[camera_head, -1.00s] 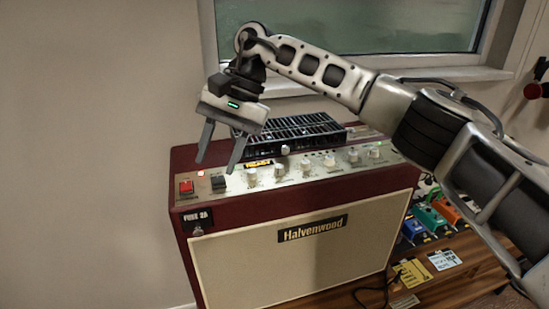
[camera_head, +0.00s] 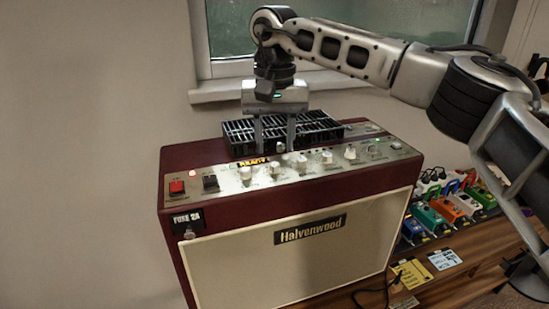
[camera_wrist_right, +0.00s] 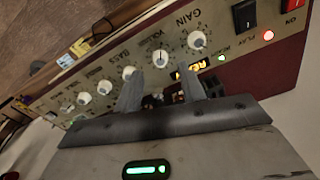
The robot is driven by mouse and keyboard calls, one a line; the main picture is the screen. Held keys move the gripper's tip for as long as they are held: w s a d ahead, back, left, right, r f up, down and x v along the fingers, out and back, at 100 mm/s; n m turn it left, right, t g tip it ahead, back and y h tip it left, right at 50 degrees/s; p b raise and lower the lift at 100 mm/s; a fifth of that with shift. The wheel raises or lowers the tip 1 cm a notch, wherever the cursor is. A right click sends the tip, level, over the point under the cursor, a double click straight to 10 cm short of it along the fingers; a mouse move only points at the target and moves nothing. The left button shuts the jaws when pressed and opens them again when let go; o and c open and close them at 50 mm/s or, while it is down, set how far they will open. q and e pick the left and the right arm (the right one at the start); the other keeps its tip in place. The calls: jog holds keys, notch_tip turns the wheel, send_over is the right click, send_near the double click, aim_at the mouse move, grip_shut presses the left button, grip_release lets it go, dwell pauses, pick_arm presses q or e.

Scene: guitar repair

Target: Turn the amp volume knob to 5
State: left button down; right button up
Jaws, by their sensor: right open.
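The amp (camera_head: 300,215) is a maroon box with a cream front, and a row of pale knobs runs along its top panel. The volume knob (camera_head: 275,169) is the second knob from the left. In the right wrist view the volume knob (camera_wrist_right: 160,58) shows beside its label, just beyond the gap between my fingers, with a dark pointer line. Its exact setting is too small to read. My right gripper (camera_head: 275,148) points down above and behind the knob row. It is open and empty, and its fingertips (camera_wrist_right: 161,72) look apart from the knob. My left gripper is not in view.
The gain knob (camera_wrist_right: 197,40) and bass knob (camera_wrist_right: 129,73) flank the volume knob closely. A black slatted grille (camera_head: 240,135) stands behind the panel. A red switch (camera_head: 177,187) and black switch (camera_head: 210,182) are at left. Several coloured pedals (camera_head: 430,216) sit at right.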

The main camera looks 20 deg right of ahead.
aim_at(274, 164)
jog(key=shift+f, duration=2)
grip_shut()
